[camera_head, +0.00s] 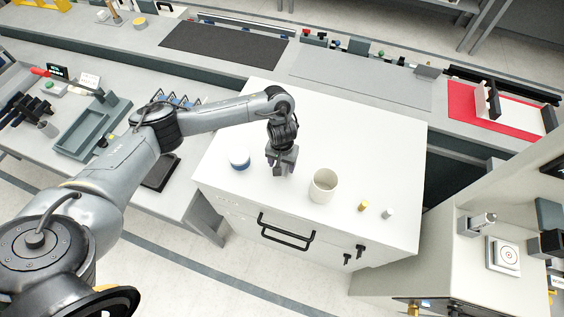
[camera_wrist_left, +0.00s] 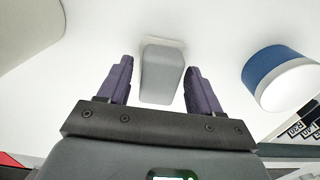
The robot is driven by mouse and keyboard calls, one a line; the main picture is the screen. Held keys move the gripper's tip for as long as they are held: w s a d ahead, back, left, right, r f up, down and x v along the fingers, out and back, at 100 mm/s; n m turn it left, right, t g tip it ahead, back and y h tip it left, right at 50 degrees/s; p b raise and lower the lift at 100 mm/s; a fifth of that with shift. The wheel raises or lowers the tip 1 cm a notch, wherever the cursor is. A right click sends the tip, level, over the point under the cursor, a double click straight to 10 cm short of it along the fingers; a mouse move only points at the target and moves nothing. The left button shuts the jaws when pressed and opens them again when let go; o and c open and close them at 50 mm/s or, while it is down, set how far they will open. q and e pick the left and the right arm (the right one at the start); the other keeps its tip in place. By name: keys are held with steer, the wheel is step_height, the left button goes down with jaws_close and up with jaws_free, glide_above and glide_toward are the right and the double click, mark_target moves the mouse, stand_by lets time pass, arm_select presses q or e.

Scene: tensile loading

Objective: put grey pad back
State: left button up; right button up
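A grey rounded block, which looks like the grey pad (camera_wrist_left: 162,73), is on or just above the white cabinet top (camera_head: 330,130) in the left wrist view. My left gripper (camera_wrist_left: 160,85) is open, with one dark purple finger on each side of the block and a visible gap on both sides. In the head view my left gripper (camera_head: 282,172) points down over the cabinet top, between a blue-and-white round container (camera_head: 239,159) and a cream cup (camera_head: 323,186). There the gripper mostly hides the block. My right gripper is not in view.
A yellow piece (camera_head: 363,206) and a small whitish piece (camera_head: 388,213) stand right of the cup. A flat grey mat (camera_head: 362,78) and a dark mat (camera_head: 224,44) lie on the rear bench. The cabinet top behind the gripper is clear.

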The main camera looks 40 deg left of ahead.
mark_target(282, 164)
arm_select(q)
steer(key=shift+o, duration=0.4)
steer(key=shift+r, duration=0.2)
step_height(282, 164, up, 12)
steer(key=p, duration=0.4)
steer(key=shift+p, duration=0.35)
